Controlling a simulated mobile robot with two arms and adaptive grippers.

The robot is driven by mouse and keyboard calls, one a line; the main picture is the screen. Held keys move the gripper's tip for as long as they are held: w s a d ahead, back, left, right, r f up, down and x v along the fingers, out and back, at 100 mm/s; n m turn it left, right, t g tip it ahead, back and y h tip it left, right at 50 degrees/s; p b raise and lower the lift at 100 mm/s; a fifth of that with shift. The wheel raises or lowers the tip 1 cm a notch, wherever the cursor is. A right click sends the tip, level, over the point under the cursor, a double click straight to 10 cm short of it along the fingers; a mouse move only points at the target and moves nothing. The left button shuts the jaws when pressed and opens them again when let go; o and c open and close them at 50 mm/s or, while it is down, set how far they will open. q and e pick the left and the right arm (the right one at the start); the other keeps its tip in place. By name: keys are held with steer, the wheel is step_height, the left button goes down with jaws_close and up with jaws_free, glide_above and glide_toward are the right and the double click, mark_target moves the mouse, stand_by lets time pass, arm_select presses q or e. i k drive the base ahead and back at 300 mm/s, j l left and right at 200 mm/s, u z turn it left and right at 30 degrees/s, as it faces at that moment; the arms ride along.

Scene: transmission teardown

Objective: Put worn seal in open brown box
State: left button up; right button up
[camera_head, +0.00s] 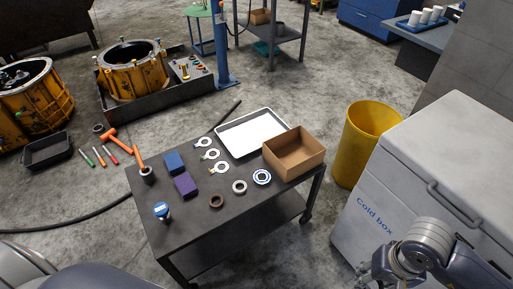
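The open brown box (308,161) stands at the right end of the dark work table, and its inside looks empty. A row of rings lies on the table left of the box: a dark brown ring (217,201), a grey ring (239,187) and a blue-and-white ring (262,177). The brown one looks like the worn seal, but I cannot be certain. My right gripper (368,272) is low at the bottom right, in front of the cold box and away from the table; its fingers are too small to read. My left gripper is out of view.
The dark table (195,240) also carries a white-lined metal tray (252,132), blue (174,162) and purple (186,186) blocks, several small metal pieces and a blue-capped item (161,210). A yellow bin (358,150) and the cold box (400,180) stand to the right.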

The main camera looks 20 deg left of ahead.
mark_target(297, 156)
steer(key=i+l+u, duration=0.15)
steer(key=u, duration=0.25)
steer(key=i+l+u, duration=0.25)
steer(key=u, duration=0.15)
steer(key=i+l+u, duration=0.1)
steer(key=l+u, duration=0.15)
steer(key=u, duration=0.15)
steer(key=i+l+u, duration=0.1)
steer(key=l+u, duration=0.3)
steer(key=i+l+u, duration=0.1)
steer(key=l+u, duration=0.15)
steer(key=i+l+u, duration=0.1)
steer(key=l+u, duration=0.2)
steer(key=l, duration=0.2)
